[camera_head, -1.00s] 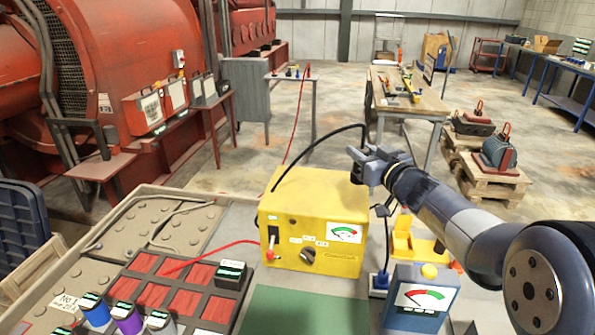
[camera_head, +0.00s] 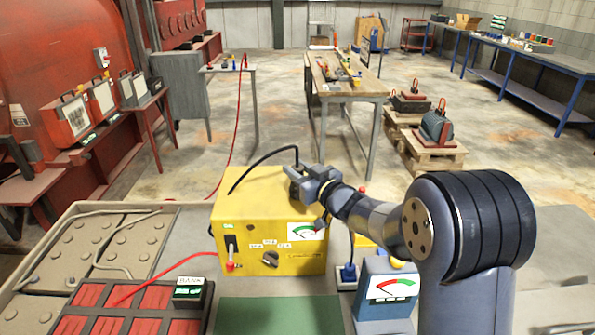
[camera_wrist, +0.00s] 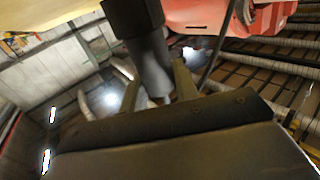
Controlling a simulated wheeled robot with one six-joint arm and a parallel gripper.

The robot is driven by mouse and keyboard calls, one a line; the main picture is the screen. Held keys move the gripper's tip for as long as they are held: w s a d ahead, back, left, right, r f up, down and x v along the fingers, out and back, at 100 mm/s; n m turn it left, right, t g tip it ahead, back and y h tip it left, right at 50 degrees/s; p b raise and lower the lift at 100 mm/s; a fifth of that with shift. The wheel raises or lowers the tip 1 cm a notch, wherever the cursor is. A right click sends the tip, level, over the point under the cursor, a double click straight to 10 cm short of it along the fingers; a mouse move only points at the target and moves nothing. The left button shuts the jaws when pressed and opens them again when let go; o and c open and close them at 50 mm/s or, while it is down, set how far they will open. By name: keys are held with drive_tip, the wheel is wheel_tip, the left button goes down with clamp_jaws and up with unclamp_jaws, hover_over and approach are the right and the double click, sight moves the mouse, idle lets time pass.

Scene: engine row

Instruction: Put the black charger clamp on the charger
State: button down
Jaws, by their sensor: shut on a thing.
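The yellow charger (camera_head: 245,212) stands on the bench in the middle of the head view, with a dial, a knob and a red-tipped switch on its front. My gripper (camera_head: 301,180) is at the charger's top right in that view; I cannot tell whether it touches the box. In the wrist view my gripper (camera_wrist: 157,92) is shut on a dark cylindrical piece, the black charger clamp (camera_wrist: 148,60). A black cable (camera_head: 265,157) arcs from the charger's top to my gripper. In the head view the clamp is mostly hidden by the gripper.
A red cable (camera_head: 165,272) runs left from the charger across a red-tiled panel (camera_head: 98,297). A blue-grey meter (camera_head: 386,286) stands right of the charger, near my arm. A green mat (camera_head: 265,315) lies in front. Another red cable (camera_head: 232,150) crosses the floor behind.

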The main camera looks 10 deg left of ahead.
drive_tip(key=shift+f, duration=0.2)
drive_tip(key=c, duration=1.1)
unclamp_jaws()
drive_tip(key=shift+s+r, duration=0.1)
drive_tip(key=shift+r, duration=0.05)
drive_tip(key=b+v, duration=0.3)
drive_tip(key=v, duration=0.9)
